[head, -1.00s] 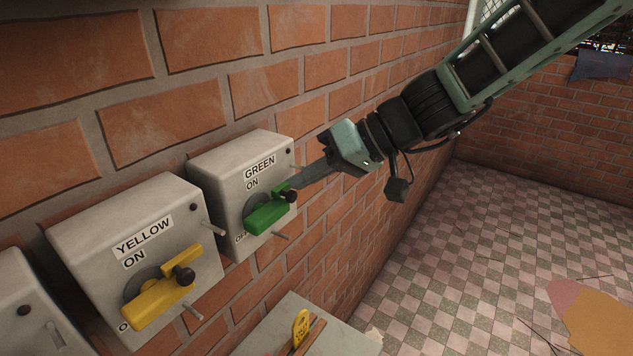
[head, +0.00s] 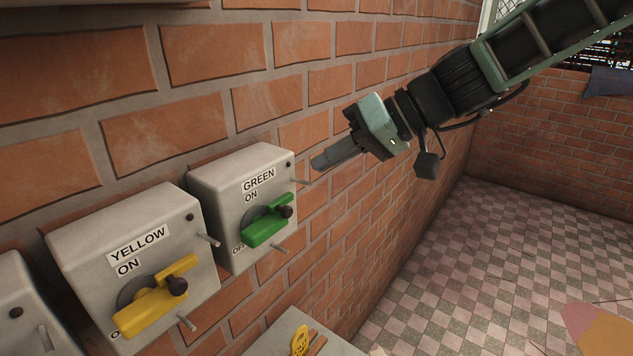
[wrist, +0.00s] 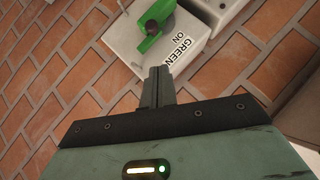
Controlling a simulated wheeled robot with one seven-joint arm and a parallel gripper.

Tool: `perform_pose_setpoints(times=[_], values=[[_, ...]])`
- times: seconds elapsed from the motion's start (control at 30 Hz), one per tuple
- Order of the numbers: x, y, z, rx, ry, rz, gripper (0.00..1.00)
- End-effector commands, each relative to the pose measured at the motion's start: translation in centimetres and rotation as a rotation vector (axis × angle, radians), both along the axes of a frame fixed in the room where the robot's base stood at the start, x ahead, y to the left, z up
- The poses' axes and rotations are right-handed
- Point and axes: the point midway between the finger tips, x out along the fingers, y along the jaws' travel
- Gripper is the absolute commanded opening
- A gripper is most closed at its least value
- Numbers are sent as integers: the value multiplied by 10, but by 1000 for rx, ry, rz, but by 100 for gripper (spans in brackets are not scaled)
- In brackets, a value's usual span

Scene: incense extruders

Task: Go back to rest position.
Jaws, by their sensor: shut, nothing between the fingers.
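My gripper (head: 322,163) is shut and empty. In the head view it hangs in the air in front of the brick wall, up and to the right of the green switch box (head: 215,190), apart from it. The box has a green lever (head: 266,228) with a dark knob, turned slantwise between the ON and OFF labels. In the wrist view my gripper (wrist: 157,85) points toward the box (wrist: 124,47), and the green lever (wrist: 152,28) shows beyond the fingertips.
A yellow switch box (head: 80,240) with a yellow lever (head: 152,303) is left of the green one. Part of another grey box (head: 18,300) is at the left edge. A shelf with a yellow tag (head: 299,340) is below.

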Motion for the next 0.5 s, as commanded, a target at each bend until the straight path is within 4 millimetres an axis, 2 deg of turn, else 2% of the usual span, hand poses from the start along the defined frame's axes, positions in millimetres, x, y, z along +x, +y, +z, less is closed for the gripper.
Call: perform_pose_setpoints(times=[0.2, 0.4, 0.5], values=[[-4, -37, 23, 1, -6, -2, 0], [-7, -54, 36, 2, -2, -1, 0], [-14, -55, 32, -20, 16, 8, 0]])
